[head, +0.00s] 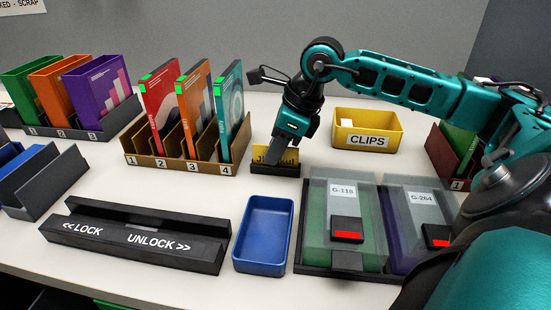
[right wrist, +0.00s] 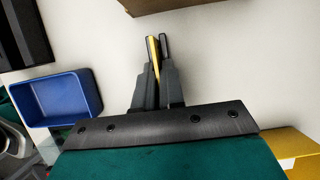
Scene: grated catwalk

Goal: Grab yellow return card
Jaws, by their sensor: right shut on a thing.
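The yellow return card (head: 264,155), with partly hidden dark lettering, stands upright at a small black holder (head: 275,170) on the table in the head view. My right gripper (head: 298,158) reaches down over it from above and is shut on the card. In the right wrist view the card (right wrist: 153,50) is a thin yellow edge between the fingers of the right gripper (right wrist: 158,65). The fingers hide part of the card, and I cannot tell whether it is clear of the holder. My left gripper is not in view.
A numbered brown rack (head: 175,166) with books stands left of the holder. A yellow CLIPS bin (head: 367,128) is behind right. A blue tray (head: 264,235) and lidded boxes (head: 340,200) are in front. A black lock/unlock rail (head: 135,235) lies front left.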

